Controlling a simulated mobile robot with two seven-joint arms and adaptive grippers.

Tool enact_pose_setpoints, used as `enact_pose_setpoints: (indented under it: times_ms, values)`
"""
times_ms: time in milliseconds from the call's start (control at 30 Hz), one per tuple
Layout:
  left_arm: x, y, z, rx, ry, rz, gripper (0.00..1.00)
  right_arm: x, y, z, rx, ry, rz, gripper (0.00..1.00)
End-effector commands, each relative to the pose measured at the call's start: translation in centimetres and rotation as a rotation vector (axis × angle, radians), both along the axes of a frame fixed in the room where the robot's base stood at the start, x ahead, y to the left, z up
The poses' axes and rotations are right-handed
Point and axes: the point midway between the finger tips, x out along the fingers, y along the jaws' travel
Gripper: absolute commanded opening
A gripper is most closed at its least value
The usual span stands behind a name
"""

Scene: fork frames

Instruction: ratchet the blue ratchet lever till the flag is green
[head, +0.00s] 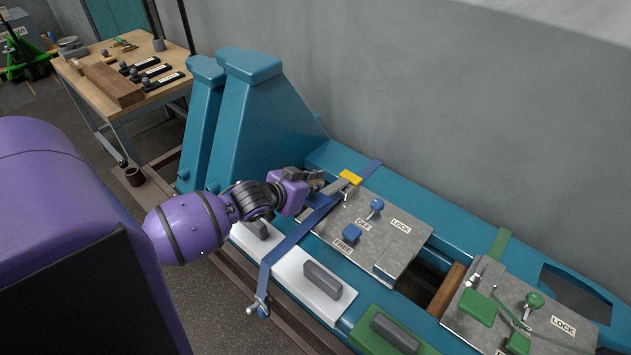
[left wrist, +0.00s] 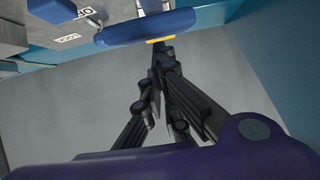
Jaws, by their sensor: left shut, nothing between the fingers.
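My left gripper (head: 318,184) is shut and empty at the far end of my purple arm, close beside a blue bar (head: 321,199) that seems to be the ratchet lever. In the left wrist view the fingertips (left wrist: 163,50) meet just below a rounded blue bar (left wrist: 150,26); I cannot tell whether they touch it. A yellow-orange piece (head: 350,177) sits just beyond the gripper and shows as a thin strip below the bar in the left wrist view (left wrist: 160,39). No green flag shows at the blue ratchet. My right gripper is out of view.
The grey plate (head: 393,248) beside the lever carries a blue knob (head: 376,205), a blue block (head: 352,233) and OFF, LOCK and FREE labels. A blue strap (head: 290,240) crosses the teal frame (head: 250,120). A green-fitted plate (head: 560,335) lies right; a workbench (head: 85,72) stands back left.

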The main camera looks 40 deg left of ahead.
Motion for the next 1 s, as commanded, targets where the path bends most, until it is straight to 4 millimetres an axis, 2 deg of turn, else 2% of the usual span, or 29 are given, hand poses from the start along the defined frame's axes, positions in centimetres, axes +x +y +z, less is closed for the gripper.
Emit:
enact_pose_setpoints:
  times_ms: [233,567,767,1000]
  values:
    - [-0.1,0.0,-0.2,-0.001,-0.003,0.0,0.0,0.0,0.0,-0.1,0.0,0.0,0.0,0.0]
    - [-0.8,0.0,-1.4,-0.008,-0.07,0.001,0.0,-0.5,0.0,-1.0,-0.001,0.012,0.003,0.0]
    - [-1.5,0.2,-2.5,-0.011,-0.124,0.003,0.0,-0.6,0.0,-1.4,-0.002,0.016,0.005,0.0]
    - [-2.4,0.2,-4.8,-0.011,-0.123,0.002,0.0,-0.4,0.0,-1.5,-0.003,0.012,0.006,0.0]
